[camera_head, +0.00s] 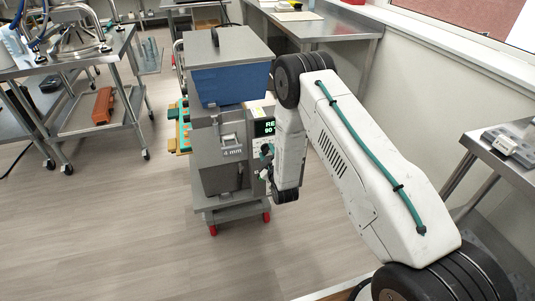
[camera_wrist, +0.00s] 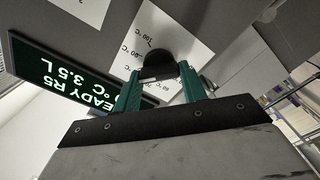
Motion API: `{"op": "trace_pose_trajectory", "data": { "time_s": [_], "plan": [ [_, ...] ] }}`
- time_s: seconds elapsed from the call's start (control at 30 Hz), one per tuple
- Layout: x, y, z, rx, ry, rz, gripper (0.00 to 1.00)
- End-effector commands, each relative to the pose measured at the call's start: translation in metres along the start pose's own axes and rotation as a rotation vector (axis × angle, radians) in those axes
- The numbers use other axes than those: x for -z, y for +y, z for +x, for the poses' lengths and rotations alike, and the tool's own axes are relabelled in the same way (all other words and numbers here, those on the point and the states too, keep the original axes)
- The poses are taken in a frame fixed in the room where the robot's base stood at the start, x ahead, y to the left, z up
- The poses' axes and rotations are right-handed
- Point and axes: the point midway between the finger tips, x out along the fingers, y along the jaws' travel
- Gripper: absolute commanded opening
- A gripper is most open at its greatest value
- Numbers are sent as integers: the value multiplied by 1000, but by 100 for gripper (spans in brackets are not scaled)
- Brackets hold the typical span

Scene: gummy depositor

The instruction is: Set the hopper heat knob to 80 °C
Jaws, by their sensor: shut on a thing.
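The heat knob (camera_wrist: 160,64) is a dark round knob on a white dial plate (camera_wrist: 183,28) printed with temperatures; "100 °C" is legible, other marks are partly covered. My gripper (camera_wrist: 160,78) has its two green fingers shut on the knob, one on each side. Which mark the knob points to is hard to tell. In the head view, my arm reaches to the right side of the depositor (camera_head: 230,45), where the display (camera_head: 264,128) is partly hidden and starts with "RE" and "90".
The depositor stands on a wheeled cart (camera_head: 228,212) with red casters. A steel table (camera_head: 70,62) is at left, with an orange-red box (camera_head: 103,106) on its lower shelf. A bench (camera_head: 320,27) stands behind, another at right. The floor at front left is clear.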

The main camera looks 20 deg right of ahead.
Motion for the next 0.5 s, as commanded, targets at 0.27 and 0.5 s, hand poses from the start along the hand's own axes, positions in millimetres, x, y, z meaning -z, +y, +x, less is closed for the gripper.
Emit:
{"op": "trace_pose_trajectory", "data": {
  "time_s": [0.27,0.5],
  "plan": [
    [0,-1,0,1,0,-45,19],
    [0,-1,0,2,0,-48,19]
  ]
}}
